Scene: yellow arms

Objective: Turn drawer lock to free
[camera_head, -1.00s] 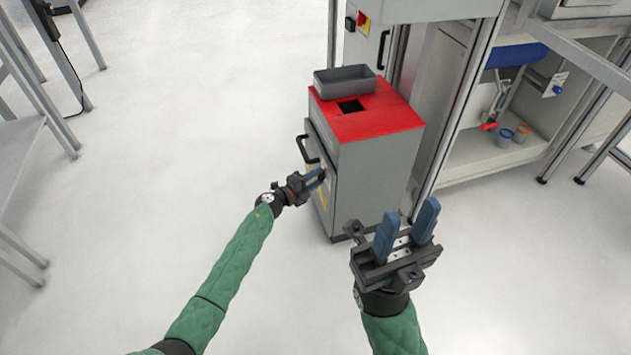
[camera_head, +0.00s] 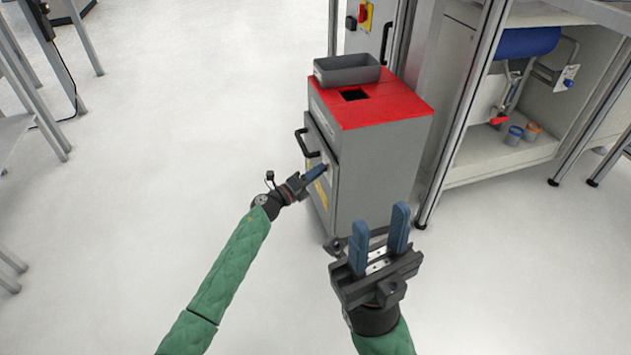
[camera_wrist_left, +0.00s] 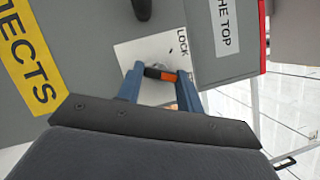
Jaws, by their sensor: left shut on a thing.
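The grey cabinet (camera_head: 380,170) with a red top has a black handle (camera_head: 308,143) on its front. In the left wrist view, a white plate (camera_wrist_left: 146,54) marked LOCK lies on that front. An orange and black lock knob (camera_wrist_left: 160,73) is at the plate, between the blue fingers of my left gripper (camera_wrist_left: 160,75). My left gripper is shut on the knob, and in the head view it is at the cabinet front (camera_head: 317,172). My right gripper (camera_head: 382,236) is open and empty, with its fingers up, in front of the cabinet. The knob is hidden in the head view.
A grey bin (camera_head: 347,70) sits on the red top beside a square dark opening (camera_head: 354,95). A workbench with a lower shelf (camera_head: 490,160) holding small cups stands right of the cabinet. The floor left of the cabinet is clear.

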